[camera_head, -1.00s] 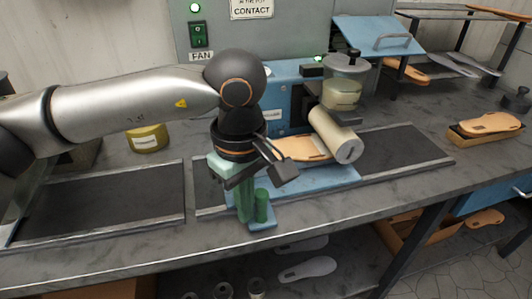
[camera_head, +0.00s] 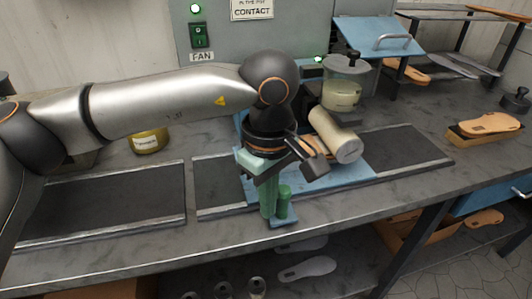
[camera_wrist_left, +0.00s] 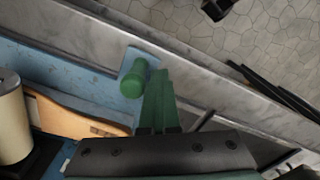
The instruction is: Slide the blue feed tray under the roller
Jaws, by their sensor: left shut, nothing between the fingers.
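The blue feed tray (camera_head: 345,179) lies flat on the dark bed of the bench, its right part passing in front of and beneath the cream roller (camera_head: 336,136). A tan sole rides on the tray, mostly hidden by my arm and the roller; it shows in the wrist view (camera_wrist_left: 75,118). A green post (camera_head: 285,203) stands on the tray's front tab (camera_head: 284,223). My left gripper (camera_head: 268,212) is shut and empty, its green fingers pointing down just left of the post, touching or nearly touching it. The post also shows in the wrist view (camera_wrist_left: 134,80). My right gripper is out of view.
A glue pot (camera_head: 342,93) stands behind the roller. A yellow tin (camera_head: 149,141) is at the back left. The dark bed (camera_head: 405,150) is clear right of the tray. A boxed sole (camera_head: 488,126) lies farther right. The bench's front edge is close to the tab.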

